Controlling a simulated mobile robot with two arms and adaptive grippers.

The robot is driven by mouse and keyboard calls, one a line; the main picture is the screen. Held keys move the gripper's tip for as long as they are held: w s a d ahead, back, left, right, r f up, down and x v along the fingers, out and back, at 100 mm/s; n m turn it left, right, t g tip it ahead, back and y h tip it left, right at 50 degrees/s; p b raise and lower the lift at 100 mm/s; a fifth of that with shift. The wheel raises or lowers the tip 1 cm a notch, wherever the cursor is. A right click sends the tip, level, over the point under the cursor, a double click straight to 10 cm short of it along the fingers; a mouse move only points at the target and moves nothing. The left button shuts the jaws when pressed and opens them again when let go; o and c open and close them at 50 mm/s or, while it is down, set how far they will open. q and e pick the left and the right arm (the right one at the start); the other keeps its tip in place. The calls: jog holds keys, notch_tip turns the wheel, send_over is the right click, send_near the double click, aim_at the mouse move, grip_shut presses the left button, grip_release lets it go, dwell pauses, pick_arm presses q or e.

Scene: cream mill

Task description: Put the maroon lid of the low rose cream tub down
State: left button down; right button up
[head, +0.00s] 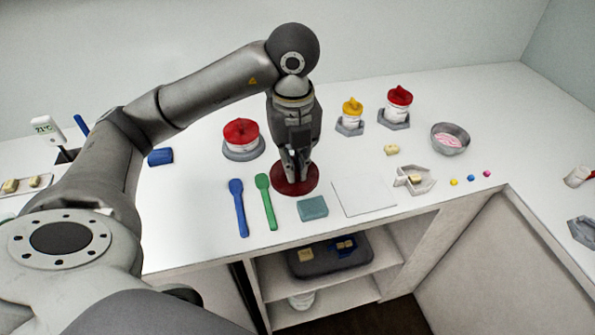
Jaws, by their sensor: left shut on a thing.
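My left gripper (295,178) points straight down near the middle of the counter, shut on the maroon lid. The lid (309,184) shows as a flat, dark red disc around and below the fingertips. The fingers hide its middle and the part they grip. The lid looks level and low over the counter; I cannot tell whether it touches the surface. I cannot make out a low rose cream tub for certain. My right gripper is not in view.
Left of the gripper stands a red-lidded tub (241,133); blue (238,205) and green (266,200) spatulas lie in front. A teal block (313,208) and white square (364,196) lie near the front edge. Behind right are two lidded jars and a bowl (450,127) holding pink stuff.

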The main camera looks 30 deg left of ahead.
pick_arm(q)
jog(key=w+a+f, duration=0.2)
jog(key=w, duration=0.1)
jog(key=w+a+f+p, duration=0.1)
jog(key=w+a+f, duration=0.1)
jog(key=w+f, duration=0.1)
jog(key=w+a+f, duration=0.2)
jog(key=w+f, duration=0.1)
jog(key=w, duration=0.1)
jog(key=shift+f+p, duration=0.1)
jog(key=shift+p, duration=0.25)
jog(key=shift+w+a+f, duration=0.2)
jog(key=shift+w+f, duration=0.05)
jog(key=shift+f, duration=0.2)
notch_tip(320, 180, down, 3)
jog(key=shift+r+p, duration=0.1)
jog(key=shift+p, duration=0.75)
jog(key=shift+f, duration=0.2)
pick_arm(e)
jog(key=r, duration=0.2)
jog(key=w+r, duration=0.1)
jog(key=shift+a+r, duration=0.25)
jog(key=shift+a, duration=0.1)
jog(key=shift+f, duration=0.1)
